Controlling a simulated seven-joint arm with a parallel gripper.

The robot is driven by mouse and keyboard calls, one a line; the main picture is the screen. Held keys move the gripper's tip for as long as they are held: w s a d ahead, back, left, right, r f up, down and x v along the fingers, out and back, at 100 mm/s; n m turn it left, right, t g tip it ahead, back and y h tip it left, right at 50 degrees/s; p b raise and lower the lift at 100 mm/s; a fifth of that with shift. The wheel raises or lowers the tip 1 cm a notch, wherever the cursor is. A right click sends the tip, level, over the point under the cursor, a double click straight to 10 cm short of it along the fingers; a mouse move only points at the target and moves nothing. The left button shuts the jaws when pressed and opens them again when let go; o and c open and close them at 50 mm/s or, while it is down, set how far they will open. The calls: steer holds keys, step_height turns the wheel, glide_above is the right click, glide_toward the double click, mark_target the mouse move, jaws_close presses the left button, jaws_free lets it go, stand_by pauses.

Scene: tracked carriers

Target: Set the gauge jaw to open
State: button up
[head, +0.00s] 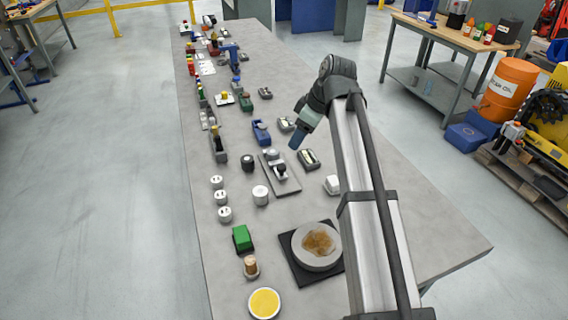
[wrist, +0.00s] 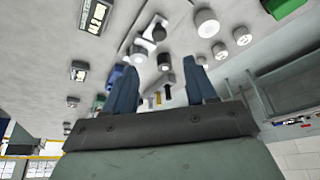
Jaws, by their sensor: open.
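A device on a flat grey plate (head: 290,187), which I take to be the gauge, lies on the long table. It has a pale round part and a dark knob. Its jaw is too small to tell open from shut. In the wrist view the same device (wrist: 139,55) appears beyond the fingertips. My gripper (head: 294,143) hangs above the table, beyond the device in the head view and apart from it. In the wrist view its two blue fingers (wrist: 163,82) are spread with nothing held between them.
Close around the plate are a dark round knob (head: 247,162), a white cylinder (head: 260,195), a small display box (head: 308,159) and a blue device (head: 261,132). A dish on a black mat (head: 300,272) stands nearer. The table's right side (head: 440,235) is bare.

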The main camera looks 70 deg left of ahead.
mark_target(282, 166)
steer(key=x, duration=1.3)
steer(key=shift+f, duration=0.2)
steer(key=shift+c, duration=0.2)
jaws_close()
